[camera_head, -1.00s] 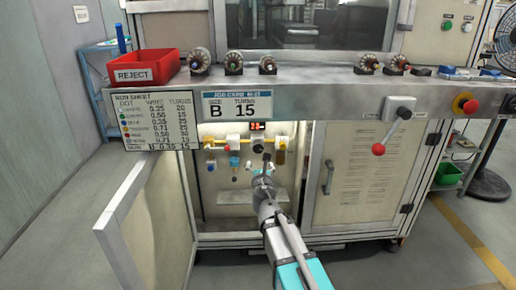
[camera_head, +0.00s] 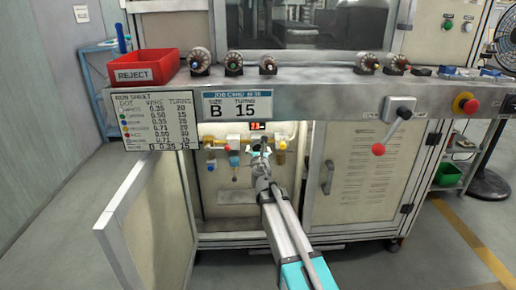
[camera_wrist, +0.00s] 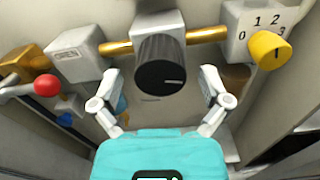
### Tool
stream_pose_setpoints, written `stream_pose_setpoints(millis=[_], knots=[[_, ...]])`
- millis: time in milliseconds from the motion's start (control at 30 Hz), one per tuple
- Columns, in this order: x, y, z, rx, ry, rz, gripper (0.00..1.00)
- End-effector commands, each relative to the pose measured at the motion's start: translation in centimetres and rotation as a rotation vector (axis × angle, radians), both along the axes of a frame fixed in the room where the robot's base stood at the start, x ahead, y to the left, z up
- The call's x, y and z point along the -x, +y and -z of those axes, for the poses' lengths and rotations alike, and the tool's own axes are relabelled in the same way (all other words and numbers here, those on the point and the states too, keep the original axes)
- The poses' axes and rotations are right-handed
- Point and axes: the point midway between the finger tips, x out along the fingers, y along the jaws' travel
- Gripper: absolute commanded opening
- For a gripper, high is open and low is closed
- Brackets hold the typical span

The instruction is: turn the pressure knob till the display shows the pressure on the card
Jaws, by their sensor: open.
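A black ridged knob (camera_wrist: 160,68) with a white mark sits under a grey block on the brass pipe, in the middle of the wrist view. My gripper (camera_wrist: 160,76) is open, with one finger on each side of the knob and gaps between them. In the head view my gripper (camera_head: 260,150) is inside the open cabinet and largely hides the knob. The small display (camera_head: 257,126) above the pipe shows red digits too small to read surely. The job card (camera_head: 237,105) on the bench front shows size B and 15 turns. I see no clear pressure figure on it.
In the wrist view a yellow knob (camera_wrist: 270,48) with a 0 to 3 scale is at right and a red ball handle (camera_wrist: 47,85) at left. The open cabinet door (camera_head: 150,220) stands to the left. A run sheet (camera_head: 155,122) hangs beside the card.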

Motion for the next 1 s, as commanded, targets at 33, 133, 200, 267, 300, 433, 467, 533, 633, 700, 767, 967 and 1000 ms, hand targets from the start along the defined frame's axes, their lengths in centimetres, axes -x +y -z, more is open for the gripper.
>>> stream_pose_setpoints(millis=[33,133,200,267,300,433,467,533,633,700,767,967,1000], knots=[[-0.7,0.0,0.0,0.000,0.000,0.000,0.96],[-1.3,0.0,0.0,0.000,0.000,0.000,0.96],[-1.6,0.0,0.0,0.000,0.000,0.000,0.96],[-1.7,0.0,0.0,0.000,0.000,0.000,0.96],[-1.7,0.0,0.0,0.000,0.000,0.000,0.96],[-1.7,0.0,0.0,0.000,0.000,0.000,0.96],[-1.7,0.0,0.0,0.000,0.000,0.000,0.96],[-1.7,0.0,0.0,0.000,0.000,0.000,0.96],[-1.7,0.0,0.0,0.000,0.000,0.000,0.85],[-1.7,0.0,0.0,0.000,0.000,0.000,0.72],[-1.7,0.0,0.0,0.000,0.000,0.000,0.61],[-1.7,0.0,0.0,0.000,0.000,0.000,0.24],[-1.7,0.0,0.0,0.000,0.000,0.000,0.16]])
